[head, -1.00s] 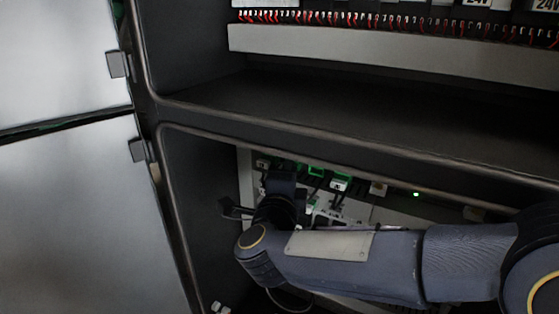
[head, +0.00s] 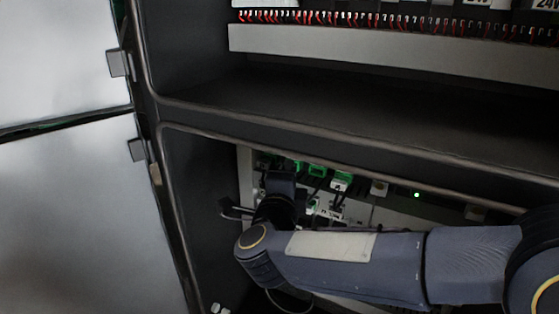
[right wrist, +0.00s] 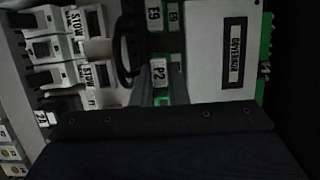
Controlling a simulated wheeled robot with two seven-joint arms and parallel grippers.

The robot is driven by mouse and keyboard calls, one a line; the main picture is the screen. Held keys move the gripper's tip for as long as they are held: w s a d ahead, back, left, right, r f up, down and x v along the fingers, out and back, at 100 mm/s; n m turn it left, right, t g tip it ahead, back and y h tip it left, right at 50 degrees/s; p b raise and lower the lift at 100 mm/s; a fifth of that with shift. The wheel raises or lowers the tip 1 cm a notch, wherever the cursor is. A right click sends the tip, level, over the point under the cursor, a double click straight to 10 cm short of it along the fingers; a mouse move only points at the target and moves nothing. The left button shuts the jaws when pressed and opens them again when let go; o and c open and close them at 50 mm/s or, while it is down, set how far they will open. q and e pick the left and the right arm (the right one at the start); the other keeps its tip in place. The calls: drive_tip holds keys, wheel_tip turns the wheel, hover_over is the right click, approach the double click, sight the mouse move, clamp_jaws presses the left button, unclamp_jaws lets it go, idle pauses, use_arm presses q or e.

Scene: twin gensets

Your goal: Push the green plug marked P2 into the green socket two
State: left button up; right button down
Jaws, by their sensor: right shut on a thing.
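My right gripper (head: 280,187) is inside the lower cabinet bay, in front of the panel. Its fingertips are hidden in the head view behind its own body. In the right wrist view, the gripper (right wrist: 161,88) is shut on the plug marked P2 (right wrist: 158,70), which has a white label and green parts. Green connectors (head: 317,169) sit along the top of the panel in the head view. I cannot tell which is socket two, nor whether the plug touches it. My left gripper is not in view.
A white module labelled GOVERNOR (right wrist: 222,50) stands right of the plug in the wrist view. Light STOW holders (right wrist: 75,48) are on the left. A dark cable (right wrist: 124,50) loops beside the plug. The bay's upper edge (head: 350,150) runs above my arm.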

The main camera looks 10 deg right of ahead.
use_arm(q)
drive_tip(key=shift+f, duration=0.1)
use_arm(e)
drive_tip(key=shift+w+d, duration=0.25)
drive_tip(key=c, duration=1.3)
unclamp_jaws()
drive_tip(key=shift+c, duration=0.2)
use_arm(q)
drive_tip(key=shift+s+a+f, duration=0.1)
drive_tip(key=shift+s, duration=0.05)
use_arm(e)
drive_tip(key=shift+d+f, duration=0.1)
drive_tip(key=shift+f, duration=0.1)
